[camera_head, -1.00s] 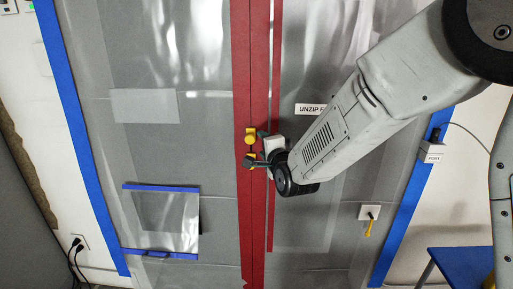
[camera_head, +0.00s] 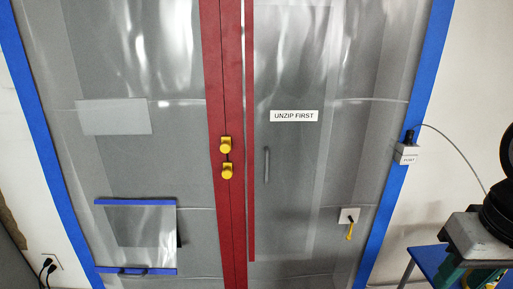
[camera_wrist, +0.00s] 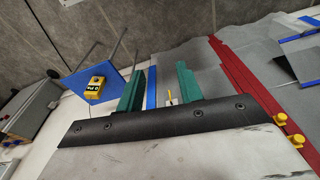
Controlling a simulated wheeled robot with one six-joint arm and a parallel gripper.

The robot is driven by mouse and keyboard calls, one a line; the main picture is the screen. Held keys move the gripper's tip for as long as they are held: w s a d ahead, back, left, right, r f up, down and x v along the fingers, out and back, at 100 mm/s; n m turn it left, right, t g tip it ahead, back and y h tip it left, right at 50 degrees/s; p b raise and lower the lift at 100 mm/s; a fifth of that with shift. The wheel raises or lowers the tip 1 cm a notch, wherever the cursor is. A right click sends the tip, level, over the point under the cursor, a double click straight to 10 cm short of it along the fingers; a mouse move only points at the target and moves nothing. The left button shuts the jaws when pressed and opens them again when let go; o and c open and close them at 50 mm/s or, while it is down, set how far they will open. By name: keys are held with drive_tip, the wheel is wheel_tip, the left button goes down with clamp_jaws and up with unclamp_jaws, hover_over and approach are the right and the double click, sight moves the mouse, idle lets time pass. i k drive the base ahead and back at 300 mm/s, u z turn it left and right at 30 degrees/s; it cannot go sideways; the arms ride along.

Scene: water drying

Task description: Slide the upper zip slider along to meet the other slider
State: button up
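The upper yellow zip slider (camera_head: 226,145) sits on the zip line in the red strip (camera_head: 211,80). The other yellow slider (camera_head: 227,171) is just below it. The two are close together with a small gap between them; whether any parts touch is too small to tell. Both sliders also show at the lower right of the wrist view, one (camera_wrist: 279,119) beside the other (camera_wrist: 297,140). My gripper (camera_wrist: 160,88) has its green fingers spread apart with nothing between them. It is well away from the sliders, off to the right of the plastic sheet.
A blue stool (camera_head: 428,262) stands at the lower right by my arm; a yellow meter (camera_wrist: 95,88) is on it in the wrist view. The sheet has an "UNZIP FIRST" label (camera_head: 294,116). The space before the zip is clear.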

sight(226, 146)
drive_tip(key=z, duration=2.05)
drive_tip(key=k, duration=1.2)
drive_tip(key=u, duration=1.75)
drive_tip(key=i, duration=0.5)
